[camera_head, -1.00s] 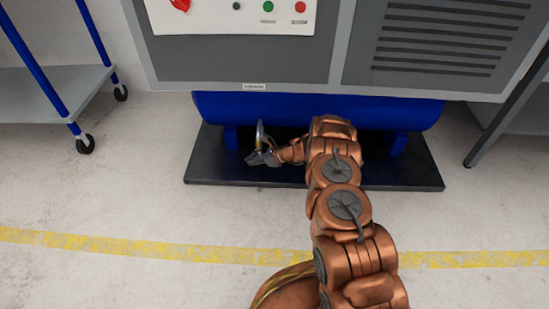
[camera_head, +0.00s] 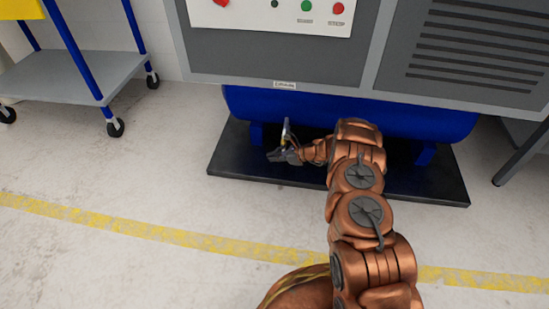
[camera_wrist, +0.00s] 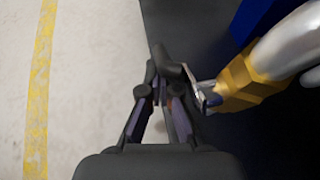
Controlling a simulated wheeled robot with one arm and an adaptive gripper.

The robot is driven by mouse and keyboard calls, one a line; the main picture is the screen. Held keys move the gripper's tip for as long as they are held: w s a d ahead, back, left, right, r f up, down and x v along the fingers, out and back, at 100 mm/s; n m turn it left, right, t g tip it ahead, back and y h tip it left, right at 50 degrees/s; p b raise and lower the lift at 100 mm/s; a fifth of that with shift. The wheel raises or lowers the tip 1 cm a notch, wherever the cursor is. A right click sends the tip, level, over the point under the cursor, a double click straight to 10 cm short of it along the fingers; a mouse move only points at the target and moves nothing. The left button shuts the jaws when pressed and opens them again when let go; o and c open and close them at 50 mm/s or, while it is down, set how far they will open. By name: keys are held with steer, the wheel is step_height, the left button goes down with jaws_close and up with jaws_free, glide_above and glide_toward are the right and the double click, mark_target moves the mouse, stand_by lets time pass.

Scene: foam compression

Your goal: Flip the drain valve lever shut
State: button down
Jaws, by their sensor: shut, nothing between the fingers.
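The drain valve has a gold-coloured body (camera_wrist: 237,88) with a silver pipe (camera_wrist: 290,45) in the wrist view. A small metal lever piece with a bluish part (camera_wrist: 207,98) sticks out from the valve's left side. My gripper (camera_wrist: 163,62) is shut and empty, with its fingers just left of the lever. I cannot tell whether they touch it. In the head view my gripper (camera_head: 275,155) is low in front of the blue tank, and the valve's pipe (camera_head: 286,131) shows thinly behind it. The lever is too small to make out there.
The blue tank (camera_head: 245,105) sits above a black base plate (camera_head: 232,160), under a grey cabinet (camera_head: 290,55) with a button panel. A grey cart (camera_head: 90,75) on wheels stands at the left. The floor between the cart and a yellow line (camera_head: 150,231) is clear.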

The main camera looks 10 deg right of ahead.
steer(key=shift+f, duration=0.1)
stand_by(0.7)
steer(key=s+d+f+p, duration=0.1)
steer(key=s+d+f, duration=0.1)
steer(key=d, duration=0.3)
steer(key=s+d+f+p, duration=0.1)
steer(key=s+d+f, duration=0.2)
steer(key=d, duration=0.2)
steer(key=shift+s+d, duration=0.3)
steer(key=shift+s, duration=0.1)
